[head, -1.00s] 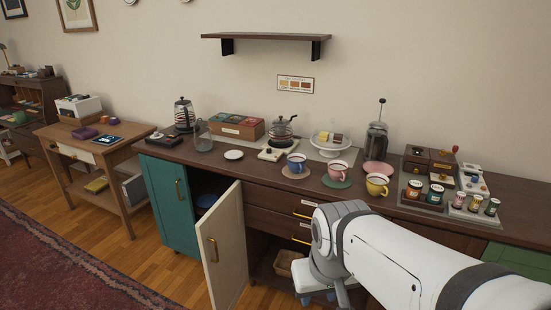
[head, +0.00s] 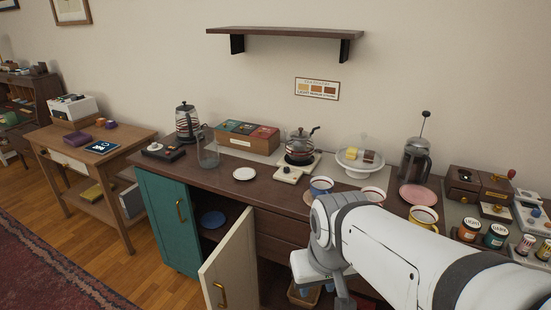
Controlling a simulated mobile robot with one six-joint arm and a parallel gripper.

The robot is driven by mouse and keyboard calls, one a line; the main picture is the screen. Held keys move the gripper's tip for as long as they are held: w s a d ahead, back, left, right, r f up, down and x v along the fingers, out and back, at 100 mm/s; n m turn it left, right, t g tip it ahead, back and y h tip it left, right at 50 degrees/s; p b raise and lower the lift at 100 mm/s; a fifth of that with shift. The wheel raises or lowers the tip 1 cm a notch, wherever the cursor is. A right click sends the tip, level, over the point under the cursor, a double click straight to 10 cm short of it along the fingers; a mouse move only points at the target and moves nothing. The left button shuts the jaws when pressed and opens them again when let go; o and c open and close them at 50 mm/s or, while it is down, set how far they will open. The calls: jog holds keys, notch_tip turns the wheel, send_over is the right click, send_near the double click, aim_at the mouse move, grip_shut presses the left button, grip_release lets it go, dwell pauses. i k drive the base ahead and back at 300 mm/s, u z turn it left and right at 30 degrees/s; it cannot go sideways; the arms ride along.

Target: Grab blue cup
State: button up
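The blue cup (head: 321,186) stands on the dark wooden counter, just behind my arm. Its lower part is hidden by my arm, as is most of the coaster under it. A pink cup (head: 372,194) is to its right, mostly covered by my arm. A yellow cup (head: 424,217) is farther right. My gripper (head: 338,296) hangs in front of the counter, below and in front of the blue cup. Its fingers are partly cut off and blocked by my arm, so I cannot see whether they are open.
The cream cabinet door (head: 232,262) stands open, left of my arm. A glass pitcher (head: 207,150), a white saucer (head: 244,174) and a kettle on a burner (head: 300,146) are left of or behind the cups. A French press (head: 415,160) stands behind right. A wall shelf (head: 284,32) is above.

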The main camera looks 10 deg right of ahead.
aim_at(319, 185)
jog(key=i, duration=0.85)
jog(key=z, duration=0.05)
